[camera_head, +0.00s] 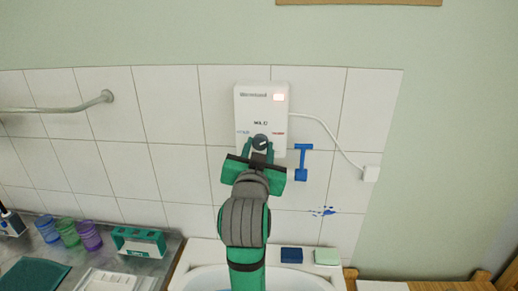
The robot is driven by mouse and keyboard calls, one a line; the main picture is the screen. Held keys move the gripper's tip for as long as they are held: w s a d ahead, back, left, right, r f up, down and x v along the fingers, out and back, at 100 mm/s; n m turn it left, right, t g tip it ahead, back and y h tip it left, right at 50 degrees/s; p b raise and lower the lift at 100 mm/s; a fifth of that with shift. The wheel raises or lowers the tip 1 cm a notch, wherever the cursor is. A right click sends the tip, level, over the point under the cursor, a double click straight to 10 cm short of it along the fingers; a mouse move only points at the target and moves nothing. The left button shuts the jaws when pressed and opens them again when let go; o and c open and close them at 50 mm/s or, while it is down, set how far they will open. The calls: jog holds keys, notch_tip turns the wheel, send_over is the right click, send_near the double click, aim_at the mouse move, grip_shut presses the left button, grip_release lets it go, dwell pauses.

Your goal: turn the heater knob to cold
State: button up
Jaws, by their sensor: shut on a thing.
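The white heater (248,104) is mounted on the tiled wall at the middle of the head view. Its dark round knob (260,141) sits low on its front, with a small blue mark to the left and a red mark to the right. A red light glows at the heater's upper right. My gripper (260,148) has its fingers shut on the knob from below. The fingers and the green gripper body hide part of the knob and the heater's lower edge, so I cannot tell which way the knob points.
A blue T-shaped tool (303,160) hangs on the wall just right of the gripper. A white cable runs to a wall box (371,173). The sink (300,280) is below, with a blue block (291,255) and a green block (327,257) on its rim. Several cups stand left.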

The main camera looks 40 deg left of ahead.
jog(key=n, duration=1.9)
jog(key=shift+n, duration=0.3)
jog(key=shift+s+a+f+n, duration=0.1)
jog(key=shift+n, duration=1.8)
jog(key=o, duration=1)
jog(key=shift+o, duration=0.2)
